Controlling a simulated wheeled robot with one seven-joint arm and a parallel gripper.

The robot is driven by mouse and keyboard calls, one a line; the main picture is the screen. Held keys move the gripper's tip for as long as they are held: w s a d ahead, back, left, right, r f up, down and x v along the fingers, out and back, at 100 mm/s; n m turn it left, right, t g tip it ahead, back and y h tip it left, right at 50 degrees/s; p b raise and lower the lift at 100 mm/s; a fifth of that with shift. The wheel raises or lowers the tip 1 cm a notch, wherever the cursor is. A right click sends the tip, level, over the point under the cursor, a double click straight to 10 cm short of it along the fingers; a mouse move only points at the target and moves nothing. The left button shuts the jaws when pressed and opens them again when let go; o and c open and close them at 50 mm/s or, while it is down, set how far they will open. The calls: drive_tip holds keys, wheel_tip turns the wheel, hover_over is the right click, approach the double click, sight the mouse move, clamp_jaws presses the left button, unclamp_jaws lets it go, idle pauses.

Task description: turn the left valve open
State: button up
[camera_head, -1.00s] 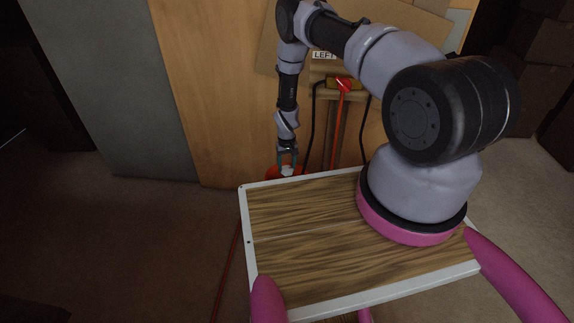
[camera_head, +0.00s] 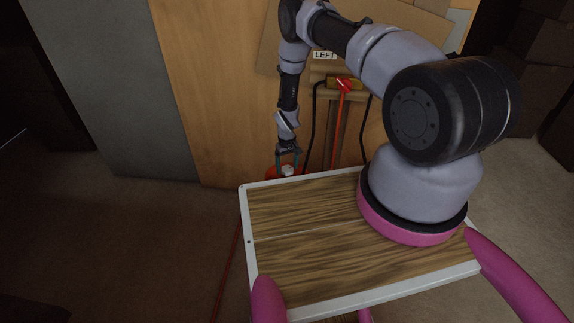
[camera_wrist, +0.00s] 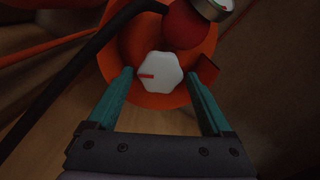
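A white lobed knob (camera_wrist: 160,72) with a red line on it sits on top of an orange cylinder (camera_wrist: 145,97) in the wrist view. In the head view the white knob (camera_head: 288,170) shows just beyond the tray edge. My gripper (camera_wrist: 159,75) has its teal fingers apart on either side of the knob, with a small gap at each side. The red line points left in the wrist view. In the head view my gripper (camera_head: 288,162) points down over the knob. A LEFT sign (camera_head: 324,55) hangs on the board behind, above a red-handled fitting (camera_head: 344,86).
A black hose (camera_wrist: 75,75) and a red round fitting (camera_wrist: 188,25) with a gauge (camera_wrist: 214,7) lie close to the knob. A red hose (camera_head: 338,130) and black hoses hang from the board. Dark boxes (camera_head: 535,60) stand at the right. The floor at the left is clear.

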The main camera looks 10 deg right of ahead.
drive_tip(key=shift+r, duration=0.1)
wheel_tip(320, 180, up, 11)
idle(0.7)
wheel_tip(320, 180, up, 23)
drive_tip(key=m+t, duration=0.2)
hover_over(287, 168)
drive_tip(key=w+d, duration=0.1)
drive_tip(key=w, duration=0.2)
drive_tip(key=s+d+r+m+t+y, duration=0.1)
drive_tip(key=s+r, duration=0.2)
drive_tip(key=r, duration=0.6)
drive_tip(key=s+d+r, duration=0.1)
drive_tip(key=s+r, duration=0.1)
drive_tip(key=r, duration=0.6)
drive_tip(key=s+d+r+m+t, duration=0.2)
drive_tip(key=s+r, duration=1.2)
drive_tip(key=r, duration=0.1)
drive_tip(key=s+r+m+t+y, duration=0.1)
drive_tip(key=s+r, duration=0.3)
drive_tip(key=s, duration=1)
drive_tip(key=shift+d+r+m+t, duration=0.2)
drive_tip(key=shift+d+m+t, duration=0.2)
drive_tip(key=shift+t, duration=0.2)
